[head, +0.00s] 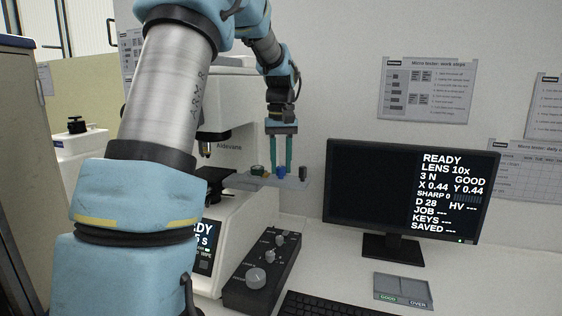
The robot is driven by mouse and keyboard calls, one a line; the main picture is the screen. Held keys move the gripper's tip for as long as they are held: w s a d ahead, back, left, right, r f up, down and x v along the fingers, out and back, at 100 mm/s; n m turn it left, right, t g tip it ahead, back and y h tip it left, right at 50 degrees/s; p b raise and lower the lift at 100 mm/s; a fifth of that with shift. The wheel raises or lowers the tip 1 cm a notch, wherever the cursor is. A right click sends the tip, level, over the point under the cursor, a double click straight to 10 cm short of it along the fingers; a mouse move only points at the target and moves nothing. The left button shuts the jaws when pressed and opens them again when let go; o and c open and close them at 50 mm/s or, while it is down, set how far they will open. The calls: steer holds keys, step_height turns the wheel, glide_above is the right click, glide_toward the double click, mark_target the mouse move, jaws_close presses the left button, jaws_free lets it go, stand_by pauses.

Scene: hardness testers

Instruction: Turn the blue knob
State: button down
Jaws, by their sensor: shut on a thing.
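The blue knob (281,173) is small and stands on a flat grey plate (240,178) beside the white tester. My gripper (281,168) points straight down from above, with its two long teal fingers at the knob. The fingers are shut on the blue knob, one on each side, and partly cover it. The knob's turn angle is too small to read. A green knob (257,170) is to its left and a dark grey knob (303,172) is to its right on the same plate.
My arm hides much of the white tester (237,110). A black control box (262,272) with several knobs stands in front. A monitor (385,190) reading READY, a grey two-part tray (402,287) and a keyboard (325,305) are to the right. Bench between box and monitor is clear.

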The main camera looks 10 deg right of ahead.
mark_target(281, 167)
steer(key=m, duration=0.3)
steer(key=shift+m+p, duration=0.3)
steer(key=shift+p, duration=0.05)
steer(key=shift+m+p, duration=0.3)
steer(key=shift+m, duration=1.5)
steer(key=c, duration=0.6)
jaws_free()
step_height(281, 167, up, 11)
steer(key=b, duration=0.2)
steer(key=shift+b, duration=0.3)
steer(key=shift+f, duration=0.1)
